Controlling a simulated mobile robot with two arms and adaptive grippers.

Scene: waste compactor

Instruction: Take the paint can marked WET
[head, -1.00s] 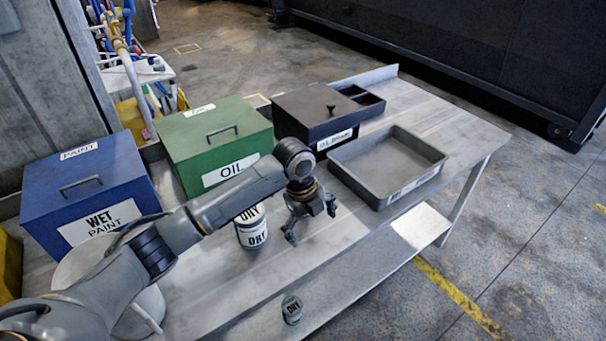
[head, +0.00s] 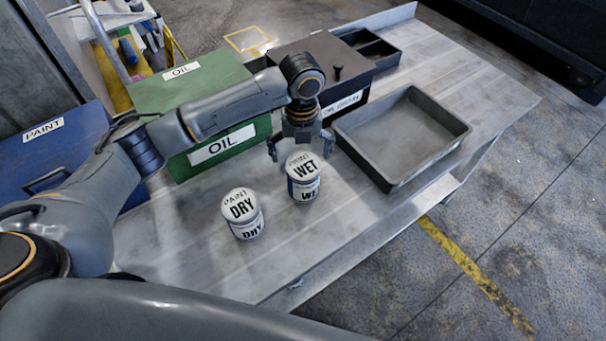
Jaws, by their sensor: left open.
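The paint can marked WET (head: 304,190) stands upright on the grey table, with a white lid and label. A second can marked DRY (head: 243,219) stands to its left and nearer the front. My left gripper (head: 300,152) is open and points down just behind and above the WET can. Its fingers spread to either side of the can's lid in the picture. I cannot tell whether they touch the can. My right gripper is not in view.
A green OIL box (head: 195,92) and a dark lidded box (head: 318,57) stand behind. An empty grey tray (head: 455,138) is to the right. A blue PAINT box (head: 50,155) is at left, partly behind my arm. The table front (head: 330,235) is clear.

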